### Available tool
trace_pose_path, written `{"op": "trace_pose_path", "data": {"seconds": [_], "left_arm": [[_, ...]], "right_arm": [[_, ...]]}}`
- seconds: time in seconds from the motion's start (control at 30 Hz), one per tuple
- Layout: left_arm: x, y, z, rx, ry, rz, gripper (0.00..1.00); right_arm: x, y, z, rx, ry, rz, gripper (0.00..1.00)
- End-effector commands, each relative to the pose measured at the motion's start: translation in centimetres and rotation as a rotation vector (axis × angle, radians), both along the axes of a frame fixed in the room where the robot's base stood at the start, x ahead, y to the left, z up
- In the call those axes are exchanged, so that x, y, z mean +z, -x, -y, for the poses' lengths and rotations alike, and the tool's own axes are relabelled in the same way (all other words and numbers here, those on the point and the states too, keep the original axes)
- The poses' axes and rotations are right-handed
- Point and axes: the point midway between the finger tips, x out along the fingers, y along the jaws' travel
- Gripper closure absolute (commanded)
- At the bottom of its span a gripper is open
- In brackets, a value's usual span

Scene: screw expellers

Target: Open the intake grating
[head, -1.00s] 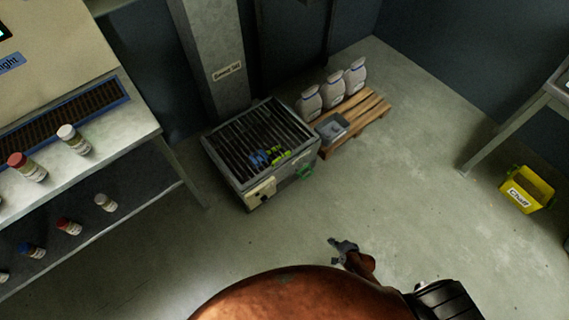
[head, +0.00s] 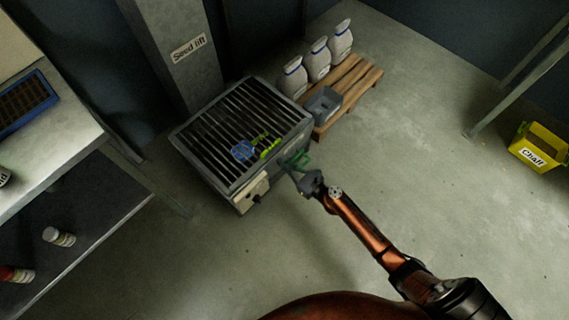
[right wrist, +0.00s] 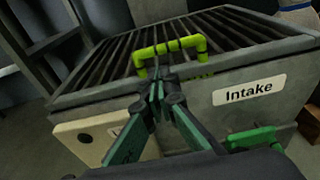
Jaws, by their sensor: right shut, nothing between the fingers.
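The intake is a grey metal box (head: 221,185) with a dark barred grating (head: 222,122) lying flat across its top, closed. A yellow-green handle (head: 271,149) stands on the grating's near right edge; it also shows in the right wrist view (right wrist: 195,42). A green part (head: 301,161) sits on the box's front, below the "Intake" label (right wrist: 249,90). My right gripper (head: 284,167) is shut and empty at the box's front. In the right wrist view its fingertips (right wrist: 156,90) appear just below the handle, overlapping its left end; contact cannot be told. My left gripper is out of view.
A cream panel (head: 251,192) with a dark knob is on the box's front. A blue item (head: 242,151) shows at the grating.

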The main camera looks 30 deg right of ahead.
Motion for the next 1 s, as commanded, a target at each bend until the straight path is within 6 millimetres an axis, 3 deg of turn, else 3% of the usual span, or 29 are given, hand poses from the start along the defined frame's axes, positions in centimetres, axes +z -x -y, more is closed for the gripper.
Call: {"op": "trace_pose_path", "data": {"seconds": [0.2, 0.4, 1.0], "left_arm": [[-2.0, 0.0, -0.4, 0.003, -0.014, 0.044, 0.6], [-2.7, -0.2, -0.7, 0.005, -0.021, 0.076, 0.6], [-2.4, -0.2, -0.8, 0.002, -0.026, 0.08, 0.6]], "right_arm": [[-0.9, -3.6, -1.3, 0.001, 0.003, -0.003, 1.0], [-1.1, -5.4, -1.9, 0.001, 0.004, -0.003, 1.0], [-0.7, -5.7, -1.9, -0.002, 0.005, -0.004, 1.0]]}}
